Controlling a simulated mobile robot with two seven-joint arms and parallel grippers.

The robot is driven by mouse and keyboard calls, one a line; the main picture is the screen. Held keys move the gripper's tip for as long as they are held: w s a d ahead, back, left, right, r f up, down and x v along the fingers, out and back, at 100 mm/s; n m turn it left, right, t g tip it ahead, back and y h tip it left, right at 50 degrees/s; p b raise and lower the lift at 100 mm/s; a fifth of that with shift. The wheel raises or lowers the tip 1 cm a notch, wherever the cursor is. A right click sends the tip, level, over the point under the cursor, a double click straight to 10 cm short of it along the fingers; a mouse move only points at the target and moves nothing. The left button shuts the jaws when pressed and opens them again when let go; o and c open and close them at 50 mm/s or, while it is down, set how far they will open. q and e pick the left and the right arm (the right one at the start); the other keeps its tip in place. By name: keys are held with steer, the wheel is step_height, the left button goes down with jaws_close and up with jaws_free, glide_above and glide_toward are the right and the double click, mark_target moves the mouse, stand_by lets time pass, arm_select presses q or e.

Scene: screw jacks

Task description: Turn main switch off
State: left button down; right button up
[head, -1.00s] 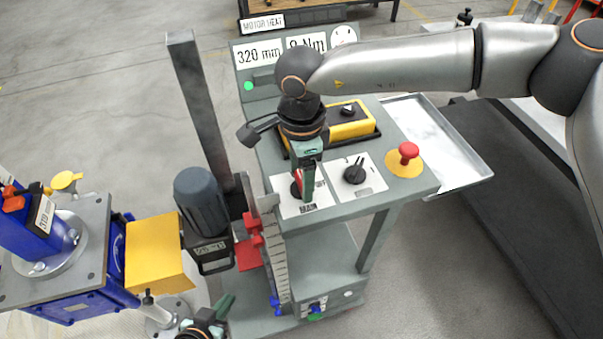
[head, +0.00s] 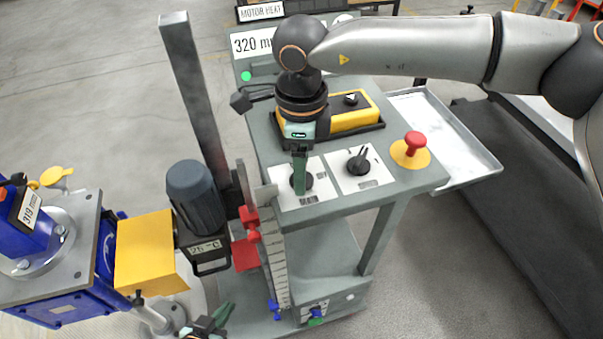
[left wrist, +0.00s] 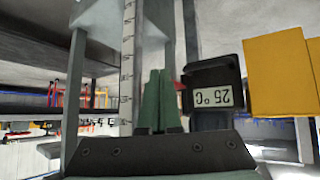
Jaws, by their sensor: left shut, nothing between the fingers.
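The main switch (head: 309,181) is a dark rotary knob on a white plate (head: 285,200) at the near left of the grey control panel. My right gripper (head: 299,190) points down at it from above. Its green finger is seen edge-on and covers much of the knob, so I cannot tell whether it grips or only touches it. My left gripper (head: 222,314) is low at the bottom edge, away from the switch. In the left wrist view its green fingers (left wrist: 160,100) are together and empty.
A second black knob (head: 361,164), a red mushroom button (head: 415,143) and a yellow-black box (head: 352,112) share the panel. An empty metal tray (head: 455,140) is on the right. A grey post (head: 192,95), motor (head: 195,190) and yellow block (head: 145,255) stand left.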

steer(key=m+b, duration=0.1)
steer(key=m, duration=0.1)
steer(key=m+b, duration=0.1)
steer(key=b, duration=0.1)
steer(key=shift+f+m, duration=0.2)
steer(key=shift+m, duration=0.2)
steer(key=shift+m+b, duration=0.75)
steer(key=shift+m, duration=0.15)
steer(key=shift+m+b, duration=0.6)
steer(key=shift+m, duration=0.3)
steer(key=m+b, duration=0.1)
steer(key=m, duration=0.1)
steer(key=shift+r+m, duration=0.1)
steer(key=shift+m, duration=0.2)
steer(key=shift+m+b, duration=0.75)
steer(key=shift+m, duration=0.25)
arm_select(q)
steer(key=w+d+f, duration=0.2)
steer(key=d+f, duration=0.1)
steer(key=f, duration=0.3)
steer(key=shift+d+f+m+h+b, duration=0.2)
steer(key=shift+m+h+b, duration=0.1)
steer(key=shift+h, duration=0.1)
arm_select(e)
steer(key=shift+r+m, duration=0.1)
steer(key=shift+m, duration=0.7)
